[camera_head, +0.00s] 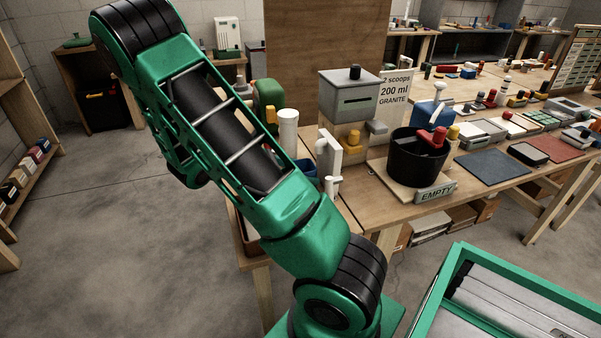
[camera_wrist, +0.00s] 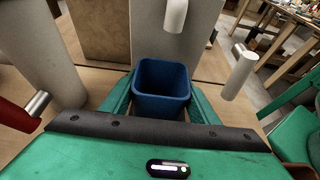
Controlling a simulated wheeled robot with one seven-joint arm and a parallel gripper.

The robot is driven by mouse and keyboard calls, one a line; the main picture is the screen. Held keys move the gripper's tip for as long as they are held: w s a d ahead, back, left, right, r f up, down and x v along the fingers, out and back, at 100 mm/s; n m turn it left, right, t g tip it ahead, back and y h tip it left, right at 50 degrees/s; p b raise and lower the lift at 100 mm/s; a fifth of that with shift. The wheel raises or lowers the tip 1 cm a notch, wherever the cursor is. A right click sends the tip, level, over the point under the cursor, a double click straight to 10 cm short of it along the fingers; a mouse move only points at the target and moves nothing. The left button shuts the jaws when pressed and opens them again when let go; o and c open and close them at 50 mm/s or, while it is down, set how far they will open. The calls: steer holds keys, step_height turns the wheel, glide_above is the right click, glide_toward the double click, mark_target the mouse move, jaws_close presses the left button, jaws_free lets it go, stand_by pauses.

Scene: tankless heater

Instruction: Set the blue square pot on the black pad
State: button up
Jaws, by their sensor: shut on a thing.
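The blue square pot (camera_wrist: 161,78) is upright between the green fingers of my gripper (camera_wrist: 161,103) in the wrist view. The fingers are shut on its two sides, and its open top faces the camera. In the head view a small blue part of it (camera_head: 306,167) shows beside my forearm, left of the white fixture (camera_head: 328,158); my arm hides my gripper there. A white spout (camera_wrist: 176,14) stands just beyond and above the pot. I cannot make out the black pad with certainty in either view.
A second white pipe end (camera_wrist: 240,76) is close on the right, and a grey metal tip (camera_wrist: 38,103) on the left. A black bucket (camera_head: 418,158) and a grey box (camera_head: 350,96) stand on the bench. A dark mat (camera_head: 490,166) lies farther right.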

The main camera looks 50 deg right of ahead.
steer(key=shift+f, duration=0.25)
steer(key=o, duration=1.2)
steer(key=shift+o, duration=0.2)
steer(key=v, duration=1.1)
